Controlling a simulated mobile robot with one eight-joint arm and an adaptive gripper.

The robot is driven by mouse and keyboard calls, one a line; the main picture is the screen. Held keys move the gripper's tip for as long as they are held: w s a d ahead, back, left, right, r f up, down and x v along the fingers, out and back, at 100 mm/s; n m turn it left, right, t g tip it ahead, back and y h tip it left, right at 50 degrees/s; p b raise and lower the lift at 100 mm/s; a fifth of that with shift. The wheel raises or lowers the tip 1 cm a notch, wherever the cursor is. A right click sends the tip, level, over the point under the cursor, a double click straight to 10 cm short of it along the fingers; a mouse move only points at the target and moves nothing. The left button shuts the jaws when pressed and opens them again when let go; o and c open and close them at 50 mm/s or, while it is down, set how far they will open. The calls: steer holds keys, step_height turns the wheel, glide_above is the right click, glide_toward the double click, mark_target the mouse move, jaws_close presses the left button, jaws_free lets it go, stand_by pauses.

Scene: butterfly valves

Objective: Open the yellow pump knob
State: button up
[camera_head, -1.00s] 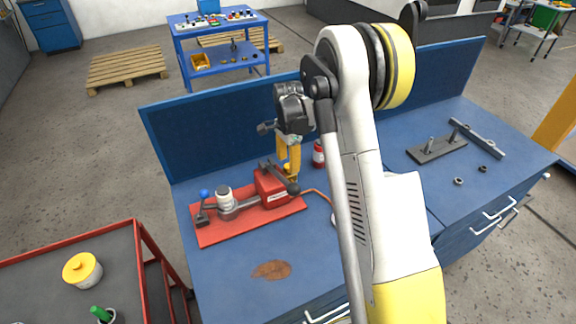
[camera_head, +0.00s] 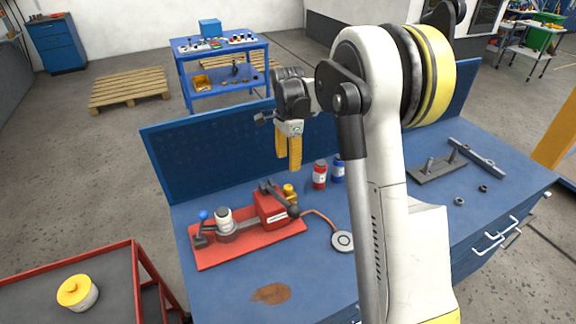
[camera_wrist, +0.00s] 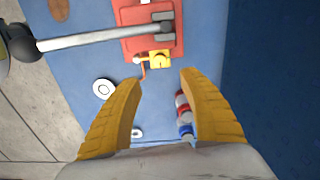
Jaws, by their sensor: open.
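The yellow pump knob (camera_head: 289,189) sits at the back right end of the red pump block (camera_head: 270,206), on a red base plate (camera_head: 250,239) on the blue bench. In the wrist view the yellow knob (camera_wrist: 159,59) shows at the near edge of the red block, ahead of my fingers. My gripper (camera_head: 289,163) has two yellow fingers pointing down. It is open and empty, raised above the knob and clear of it. In the wrist view the fingers of my gripper (camera_wrist: 161,78) are spread apart with nothing between them.
A red can (camera_head: 320,176) and a blue can (camera_head: 338,169) stand right of the knob. An orange hose runs to a round white gauge (camera_head: 343,241). A blue back panel (camera_head: 220,128) rises behind. The pump's black-ended lever (camera_wrist: 95,36) crosses the wrist view.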

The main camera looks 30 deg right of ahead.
mark_target(288, 187)
steer(key=shift+m, duration=0.4)
step_height(288, 187, down, 12)
steer(key=b, duration=0.4)
